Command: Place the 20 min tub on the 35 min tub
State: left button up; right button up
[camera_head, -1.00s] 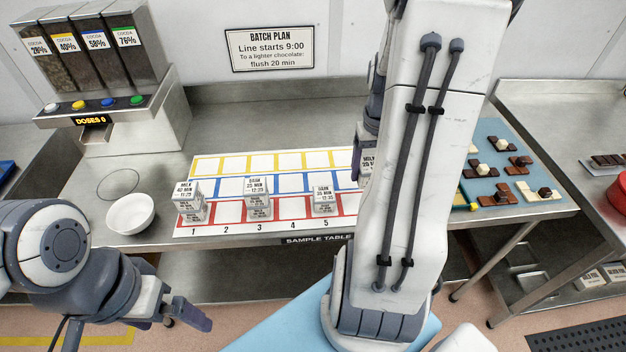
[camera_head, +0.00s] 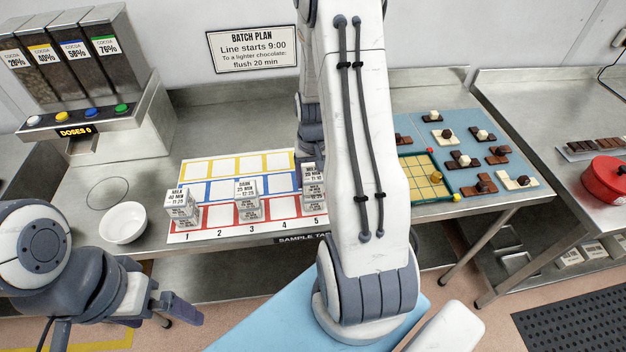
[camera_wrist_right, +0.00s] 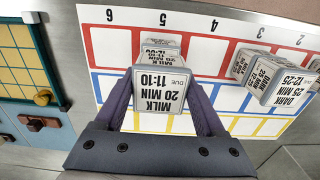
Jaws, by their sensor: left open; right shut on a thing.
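The 20 min tub (camera_wrist_right: 158,90), a white tub labelled MILK 20 MIN 11:10, is between the fingers of my right gripper (camera_wrist_right: 160,104), which is shut on it. In the head view this tub (camera_head: 309,172) shows left of my right arm, around column 5. Just beyond it in the wrist view is another tub (camera_wrist_right: 160,44), mostly covered; it also shows below the held one in the head view (camera_head: 315,196). It stands where the 35 min label showed earlier. Whether the two touch I cannot tell. My left gripper (camera_head: 180,309) is open and empty at lower left.
Stacked tubs stand at column 1 (camera_head: 181,204) and column 3 (camera_head: 246,190) of the numbered mat (camera_head: 215,222). A white bowl (camera_head: 123,223) is left of the mat. A yellow grid tray (camera_head: 420,178) and chocolates on a blue mat lie to the right. The mat's yellow row is clear.

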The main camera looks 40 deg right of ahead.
aim_at(313, 175)
jog(key=shift+f, duration=0.95)
jog(key=shift+f, duration=0.1)
jog(key=o, duration=1.4)
jog(key=shift+o, duration=0.2)
jog(key=shift+r, duration=0.25)
notch_tip(313, 175, up, 12)
jog(key=shift+f+b, duration=0.1)
jog(key=shift+b, duration=0.95)
jog(key=shift+f, duration=0.1)
